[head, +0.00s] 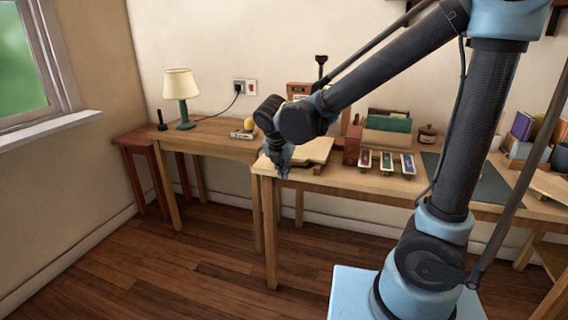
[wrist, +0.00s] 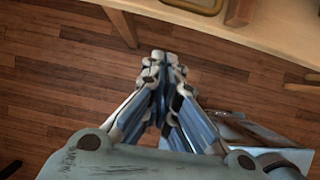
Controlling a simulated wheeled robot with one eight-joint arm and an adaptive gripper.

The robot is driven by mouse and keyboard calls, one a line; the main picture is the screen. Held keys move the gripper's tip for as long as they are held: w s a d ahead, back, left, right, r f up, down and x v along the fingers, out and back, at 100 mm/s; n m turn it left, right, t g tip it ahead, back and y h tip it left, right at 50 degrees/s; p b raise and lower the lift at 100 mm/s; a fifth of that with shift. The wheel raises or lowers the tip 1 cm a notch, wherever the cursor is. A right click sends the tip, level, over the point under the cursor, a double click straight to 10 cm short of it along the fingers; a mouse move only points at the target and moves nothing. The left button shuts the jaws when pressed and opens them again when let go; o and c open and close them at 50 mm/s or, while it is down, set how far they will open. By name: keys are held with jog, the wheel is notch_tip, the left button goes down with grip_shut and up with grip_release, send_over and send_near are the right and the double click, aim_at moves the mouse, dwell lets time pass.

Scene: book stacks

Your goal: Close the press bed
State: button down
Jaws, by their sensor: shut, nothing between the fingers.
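The press (head: 300,91) stands at the back of the worktable, with a dark screw handle (head: 321,62) on top. My arm hides much of it. A pale flat board (head: 316,149), which looks like the press bed, lies low in front of it and sticks out toward the table's front edge. My gripper (head: 281,172) is at the table's front left corner, pointing down, in front of the board's left side. In the wrist view my gripper (wrist: 160,58) is shut and empty, over the floor and apart from the table edge.
The worktable (head: 345,180) carries a green book (head: 388,123), small coloured pieces (head: 386,161) and a jar (head: 428,133). A side table (head: 215,137) with a lamp (head: 178,84) stands at the left. The floor (head: 170,270) in front is clear.

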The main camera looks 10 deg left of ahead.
jog(key=shift+w+d+f, duration=0.1)
jog(key=shift+w+f, duration=0.15)
jog(key=shift+w, duration=0.95)
jog(key=shift+w+d+f, duration=0.1)
jog(key=shift+w+f, duration=0.1)
jog(key=shift+w, duration=0.95)
jog(key=shift+a, duration=0.15)
